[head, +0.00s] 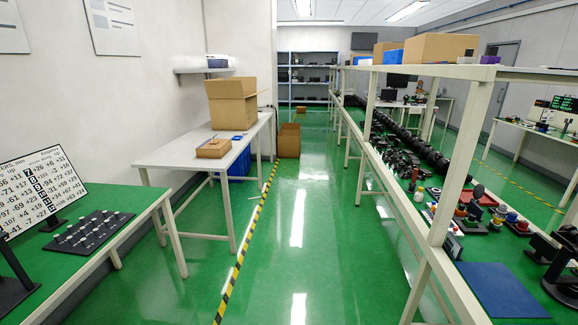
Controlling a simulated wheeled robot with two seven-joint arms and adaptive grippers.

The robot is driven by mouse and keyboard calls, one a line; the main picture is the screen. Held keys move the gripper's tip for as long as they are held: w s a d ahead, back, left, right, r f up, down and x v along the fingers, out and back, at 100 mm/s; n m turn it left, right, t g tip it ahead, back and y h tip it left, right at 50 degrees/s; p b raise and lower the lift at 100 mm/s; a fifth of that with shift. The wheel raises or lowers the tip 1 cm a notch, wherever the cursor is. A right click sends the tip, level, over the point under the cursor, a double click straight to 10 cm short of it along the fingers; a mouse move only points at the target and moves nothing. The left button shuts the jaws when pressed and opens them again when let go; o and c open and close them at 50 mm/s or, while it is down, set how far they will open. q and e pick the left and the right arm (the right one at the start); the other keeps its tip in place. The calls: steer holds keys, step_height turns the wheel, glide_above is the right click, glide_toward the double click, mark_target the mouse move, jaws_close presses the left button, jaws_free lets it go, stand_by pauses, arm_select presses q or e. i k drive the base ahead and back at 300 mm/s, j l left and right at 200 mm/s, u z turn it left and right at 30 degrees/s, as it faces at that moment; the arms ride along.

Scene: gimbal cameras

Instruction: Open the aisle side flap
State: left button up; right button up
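A cardboard box (230,113) stands on the white table on the left of the aisle. Its upper part looks like raised flaps, but at this distance I cannot tell how each flap stands, including the one on the aisle side. A smaller, low cardboard box (213,149) lies nearer on the same table. A tall cardboard box (288,143) stands on the floor past the table and looks open at the top. Neither of my grippers is in view.
The white table (165,152) borders the aisle, marked by yellow-black tape (240,255). The green floor (300,230) ahead is clear. A long shelved bench (440,262) with many parts runs along the right. A green table (95,245) with a number board is near left.

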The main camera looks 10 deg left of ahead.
mark_target(218, 146)
steer(key=i, duration=1.2)
steer(key=i+l+u, duration=0.1)
steer(key=i, duration=1.15)
steer(key=i+u, duration=0.25)
steer(key=i, duration=0.35)
steer(key=i+l+u, duration=0.3)
steer(key=i, duration=0.25)
steer(key=j, duration=0.1)
